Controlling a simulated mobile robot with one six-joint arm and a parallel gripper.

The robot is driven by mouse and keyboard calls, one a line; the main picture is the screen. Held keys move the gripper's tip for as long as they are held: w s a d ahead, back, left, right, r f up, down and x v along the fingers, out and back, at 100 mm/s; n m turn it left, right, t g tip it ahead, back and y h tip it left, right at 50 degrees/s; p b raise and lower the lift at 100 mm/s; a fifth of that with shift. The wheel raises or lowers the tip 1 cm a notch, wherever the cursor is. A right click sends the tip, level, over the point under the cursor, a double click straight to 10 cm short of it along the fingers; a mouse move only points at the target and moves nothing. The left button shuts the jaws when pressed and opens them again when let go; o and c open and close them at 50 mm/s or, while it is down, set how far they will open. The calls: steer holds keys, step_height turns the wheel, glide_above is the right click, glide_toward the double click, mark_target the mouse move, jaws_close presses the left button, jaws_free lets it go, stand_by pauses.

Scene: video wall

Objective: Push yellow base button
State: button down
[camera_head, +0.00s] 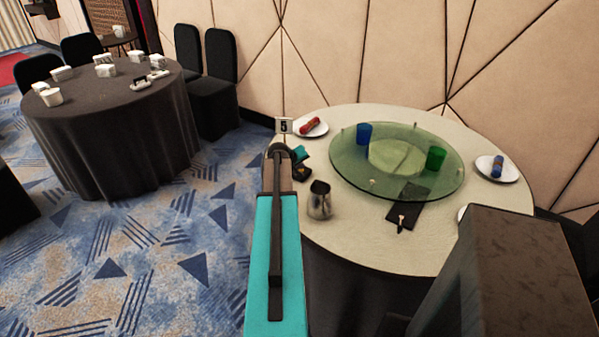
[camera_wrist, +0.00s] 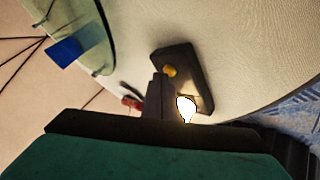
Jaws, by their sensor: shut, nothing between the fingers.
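In the wrist view a dark rectangular base lies on the pale tabletop, with a round yellow button (camera_wrist: 169,71) on its top. A bright white glowing spot (camera_wrist: 186,108) shows at the base's near end. My gripper (camera_wrist: 156,78) is shut and empty. Its dark fingers point toward the base, with the tips just below the yellow button in the picture; I cannot tell whether they touch anything. In the head view my teal arm reaches to the left edge of the round table (camera_head: 370,250), where the base is small and hard to make out.
A green glass turntable (camera_head: 345,170) carries a blue cup (camera_head: 364,133) and a green cup (camera_head: 435,158). A metal pitcher (camera_head: 319,199) stands close right of my arm. A number card (camera_head: 285,126) and a plate with a red roll (camera_head: 313,124) are near the table's left edge.

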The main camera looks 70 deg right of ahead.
steer(key=shift+r, duration=0.45)
stand_by(0.5)
step_height(320, 180, up, 6)
steer(key=p, duration=0.3)
stand_by(0.5)
stand_by(0.4)
